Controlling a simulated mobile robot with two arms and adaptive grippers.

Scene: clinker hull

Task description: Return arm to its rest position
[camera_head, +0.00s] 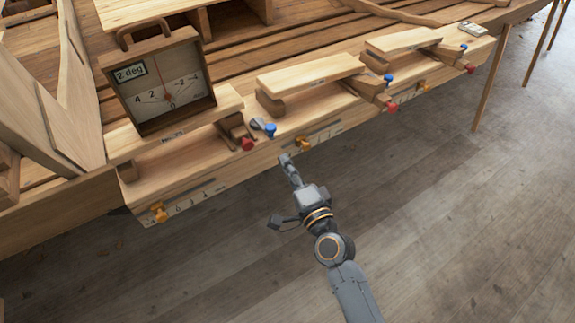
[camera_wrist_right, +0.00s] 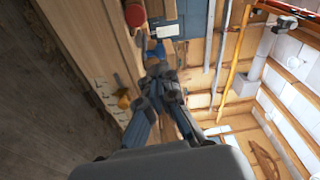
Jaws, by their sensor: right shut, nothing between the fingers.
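My right gripper (camera_head: 287,163) is shut and empty in the head view, just in front of the bench's front board, below a blue knob (camera_head: 270,130) and left of a yellow clamp (camera_head: 303,142). The right arm reaches up from the bottom of the view, over the floor. In the right wrist view the fingers (camera_wrist_right: 158,75) come together near a blue knob (camera_wrist_right: 152,48); I cannot tell whether they touch anything. A red knob (camera_wrist_right: 136,14) and a yellow clamp (camera_wrist_right: 123,101) also show there. My left gripper is not in view.
A wooden bench (camera_head: 230,178) carries sloping planks (camera_head: 310,72) on blocks and several coloured knobs along its front. A framed angle gauge (camera_head: 160,80) reading "2 deg" stands at the left. The wooden floor (camera_head: 460,220) to the right is clear, apart from thin posts (camera_head: 492,80).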

